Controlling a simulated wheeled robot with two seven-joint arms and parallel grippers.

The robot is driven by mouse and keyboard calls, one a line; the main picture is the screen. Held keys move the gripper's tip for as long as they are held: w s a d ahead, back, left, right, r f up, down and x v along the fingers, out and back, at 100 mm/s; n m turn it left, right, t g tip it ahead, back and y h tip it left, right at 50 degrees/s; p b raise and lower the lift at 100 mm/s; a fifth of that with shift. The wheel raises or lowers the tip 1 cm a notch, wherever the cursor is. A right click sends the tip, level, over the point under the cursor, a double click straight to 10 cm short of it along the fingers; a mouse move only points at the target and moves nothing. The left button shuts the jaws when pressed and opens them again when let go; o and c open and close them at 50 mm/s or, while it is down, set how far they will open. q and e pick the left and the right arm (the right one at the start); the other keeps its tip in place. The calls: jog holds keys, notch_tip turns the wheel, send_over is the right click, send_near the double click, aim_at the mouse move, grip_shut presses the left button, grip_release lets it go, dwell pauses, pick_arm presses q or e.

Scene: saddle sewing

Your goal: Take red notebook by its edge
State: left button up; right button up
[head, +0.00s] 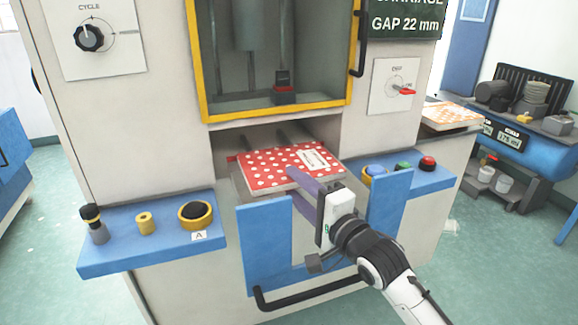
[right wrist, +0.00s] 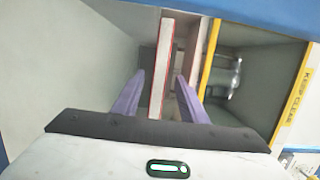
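The red notebook (head: 278,170) with white dots and a white label lies flat in the machine's opening, its near edge sticking out toward me. In the right wrist view its pale page edge (right wrist: 160,68) with thin red covers runs between my fingers. My right gripper (head: 296,192) is at the notebook's near right edge. Its purple fingers (right wrist: 160,90) are open, one on each side of the edge, with visible gaps, more clearly on the left. My left gripper is out of view.
A blue front guard (head: 265,240) with an open middle stands below the notebook. Blue button panels flank the opening, left (head: 150,255) and right (head: 425,180). A yellow-framed window (head: 280,110) is above. Another patterned book (head: 452,114) lies at the right.

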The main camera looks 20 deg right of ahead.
jog(key=x, duration=0.3)
jog(key=shift+w+a+f, duration=0.1)
jog(key=shift+w+a, duration=0.05)
jog(key=shift+w, duration=0.05)
jog(key=shift+c, duration=0.3)
grip_shut()
jog(key=shift+r, duration=0.3)
